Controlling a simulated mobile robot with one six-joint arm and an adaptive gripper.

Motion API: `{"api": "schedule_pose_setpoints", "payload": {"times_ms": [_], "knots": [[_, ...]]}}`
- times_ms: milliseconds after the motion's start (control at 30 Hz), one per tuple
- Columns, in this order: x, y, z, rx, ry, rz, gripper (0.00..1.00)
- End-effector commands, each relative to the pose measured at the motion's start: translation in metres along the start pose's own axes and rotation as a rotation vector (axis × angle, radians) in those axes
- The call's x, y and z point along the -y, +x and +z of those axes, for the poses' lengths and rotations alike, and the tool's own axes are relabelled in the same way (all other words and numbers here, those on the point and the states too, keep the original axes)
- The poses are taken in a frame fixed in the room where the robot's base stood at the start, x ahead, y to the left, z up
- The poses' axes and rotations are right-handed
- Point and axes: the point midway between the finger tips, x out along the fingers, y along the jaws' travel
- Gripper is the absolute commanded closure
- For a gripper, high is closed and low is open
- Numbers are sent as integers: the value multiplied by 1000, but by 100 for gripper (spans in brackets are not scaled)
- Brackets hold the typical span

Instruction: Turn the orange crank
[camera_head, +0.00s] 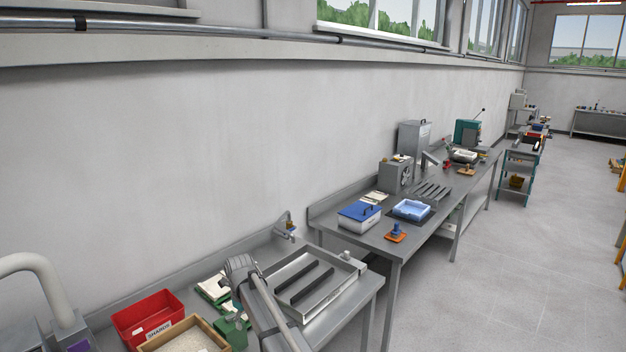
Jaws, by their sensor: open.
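I cannot make out an orange crank for certain in the head view. A small orange base with a blue upright part (396,232) sits at the front edge of the long grey bench. Another small orange piece (466,171) lies farther along that bench, too small to tell what it is. A grey jointed arm part, which looks like mine, rises from the bottom edge in front of the near sink bench. My gripper's fingers do not show in this view.
The near bench holds a red bin (148,316), a wooden-rimmed tray (219,334) and a steel sink tray (345,268). The long bench (375,236) carries a blue-lidded box (359,216) and a light-blue tray (411,209). Open floor (490,285) lies to the right.

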Motion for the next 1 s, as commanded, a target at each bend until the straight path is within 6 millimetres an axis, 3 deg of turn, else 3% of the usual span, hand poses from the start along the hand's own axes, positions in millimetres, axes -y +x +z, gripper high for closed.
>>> {"api": "schedule_pose_setpoints", "payload": {"times_ms": [500, 1000], "knots": [[37, 26, -119, -1, -541, -1, 32], [53, 51, -235, -2, -1112, -2, 32]]}}
